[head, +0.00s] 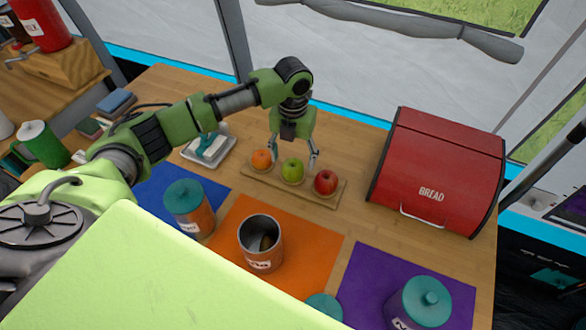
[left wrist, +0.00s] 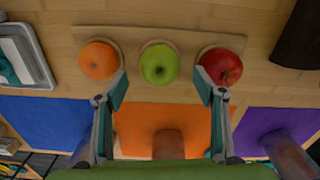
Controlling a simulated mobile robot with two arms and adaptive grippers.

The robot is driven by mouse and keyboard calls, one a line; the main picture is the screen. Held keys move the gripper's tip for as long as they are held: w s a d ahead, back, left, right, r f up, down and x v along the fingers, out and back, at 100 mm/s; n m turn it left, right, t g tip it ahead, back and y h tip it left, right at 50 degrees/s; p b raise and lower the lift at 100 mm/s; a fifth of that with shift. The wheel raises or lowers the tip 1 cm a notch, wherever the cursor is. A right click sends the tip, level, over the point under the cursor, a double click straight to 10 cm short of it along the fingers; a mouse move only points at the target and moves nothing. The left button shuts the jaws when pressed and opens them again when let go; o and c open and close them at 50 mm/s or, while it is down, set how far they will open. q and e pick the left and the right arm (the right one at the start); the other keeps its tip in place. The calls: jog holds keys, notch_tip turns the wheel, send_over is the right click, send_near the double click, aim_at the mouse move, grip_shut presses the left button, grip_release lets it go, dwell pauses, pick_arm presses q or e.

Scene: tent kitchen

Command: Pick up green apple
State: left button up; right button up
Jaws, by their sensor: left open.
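The green apple (head: 292,170) sits on a wooden board (head: 258,178) between an orange (head: 262,159) on its left and a red apple (head: 326,183) on its right. It also shows in the left wrist view (left wrist: 158,65) between the two fingers. My left gripper (head: 294,150) is open, with its fingers pointing down just above and behind the fruit. In the left wrist view my left gripper (left wrist: 160,90) has its fingertips spread wide, one near the orange and one near the red apple, with nothing held. My right gripper is not visible.
A red bread box (head: 436,170) stands right of the board. In front are an orange mat (head: 312,250) with an open canister (head: 261,243), and a teal-lidded canister (head: 188,208) on the blue mat. A small tray (head: 190,154) stands left.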

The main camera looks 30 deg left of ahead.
aim_at(293, 163)
pick_arm(q)
notch_tip(293, 163, down, 5)
jog(key=shift+r+p, duration=0.2)
jog(key=shift+p, duration=0.1)
jog(key=shift+c, duration=0.3)
jog(key=c, duration=1.2)
jog(key=shift+w+r, duration=0.1)
